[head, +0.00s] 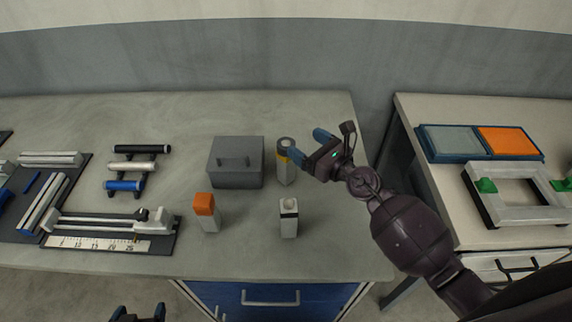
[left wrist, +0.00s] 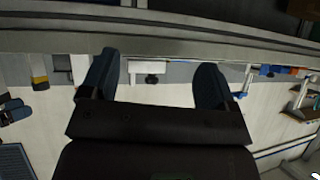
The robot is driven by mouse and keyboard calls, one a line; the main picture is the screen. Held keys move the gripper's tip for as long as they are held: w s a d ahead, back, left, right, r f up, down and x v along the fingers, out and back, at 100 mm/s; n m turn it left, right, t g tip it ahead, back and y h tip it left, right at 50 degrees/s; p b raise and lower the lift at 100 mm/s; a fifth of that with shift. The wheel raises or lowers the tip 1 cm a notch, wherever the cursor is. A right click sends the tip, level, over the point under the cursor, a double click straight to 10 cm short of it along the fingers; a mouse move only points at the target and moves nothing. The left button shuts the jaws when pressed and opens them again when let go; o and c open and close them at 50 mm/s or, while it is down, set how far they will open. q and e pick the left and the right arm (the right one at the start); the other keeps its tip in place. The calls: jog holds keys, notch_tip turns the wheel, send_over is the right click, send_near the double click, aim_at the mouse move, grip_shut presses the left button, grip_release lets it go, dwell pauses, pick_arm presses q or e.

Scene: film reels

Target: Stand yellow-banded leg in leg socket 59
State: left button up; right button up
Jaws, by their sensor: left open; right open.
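The yellow-banded leg (head: 285,174) stands upright on the left table in the head view, a grey post with a yellow band near its top. My right gripper (head: 308,146) is open beside the leg's upper part, with one blue finger close to the band; I cannot tell whether it touches. My left gripper (head: 138,314) is at the bottom edge of the head view, away from the leg. It is open and empty in the left wrist view (left wrist: 153,82). No number 59 is readable, so I cannot tell which thing is leg socket 59.
A grey lidded box (head: 236,164) stands left of the leg. An orange-topped post (head: 205,213) and a pale post (head: 289,220) stand in front. A white frame with green pieces (head: 515,215) and a blue tray (head: 450,157) lie on the right table. A gap separates the tables.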

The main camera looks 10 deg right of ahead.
jog(key=shift+f, duration=0.1)
jog(key=b, duration=0.5)
send_near(286, 164)
jog(key=w+r, duration=0.1)
jog(key=w, duration=0.4)
jog(key=x, duration=0.7)
jog(key=shift+s+a+r, duration=0.15)
jog(key=shift+a+r, duration=0.2)
jog(key=shift+r, duration=0.05)
jog(key=shift+w+a, duration=0.15)
jog(key=shift+w, duration=0.1)
pick_arm(q)
jog(key=f, duration=0.1)
jog(key=w+f, duration=0.1)
jog(key=shift+w+d+f, duration=0.1)
jog(key=shift+w+f, duration=0.1)
jog(key=shift+f, duration=0.2)
